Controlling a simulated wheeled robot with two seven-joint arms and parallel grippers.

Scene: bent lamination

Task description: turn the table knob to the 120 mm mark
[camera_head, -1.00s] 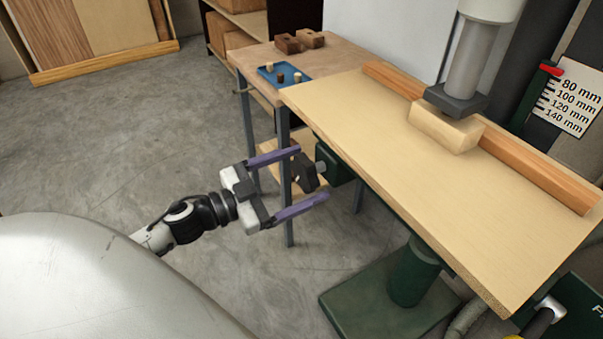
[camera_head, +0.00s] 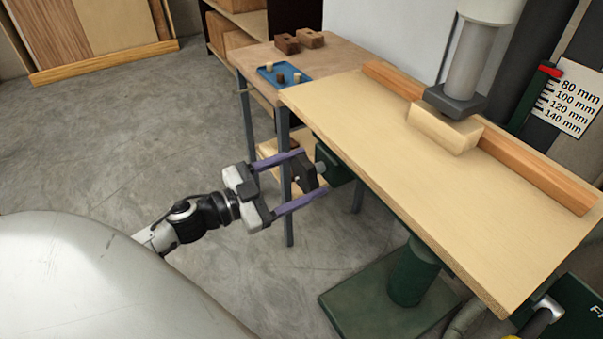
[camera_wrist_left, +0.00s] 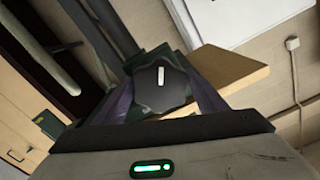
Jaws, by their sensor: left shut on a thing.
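The dark lobed knob (camera_head: 303,173) sits on a short shaft from the green housing under the table's left edge. My left gripper (camera_head: 312,171) has its purple fingers on either side of the knob and is shut on it. In the left wrist view the knob (camera_wrist_left: 160,86) faces the camera, between the fingers, with its white line almost upright. The table (camera_head: 400,165) is a level wooden top. The red pointer (camera_head: 551,70) is at the upper end of the scale (camera_head: 570,98), near the 80 mm end, above the 120 mm line. My right gripper is not in view.
A wooden block (camera_head: 445,130) lies on the table under the grey press ram (camera_head: 470,65), against a long wooden fence (camera_head: 535,178). A side bench (camera_head: 335,58) with a blue tray (camera_head: 266,74) stands behind. The floor left of the knob is clear.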

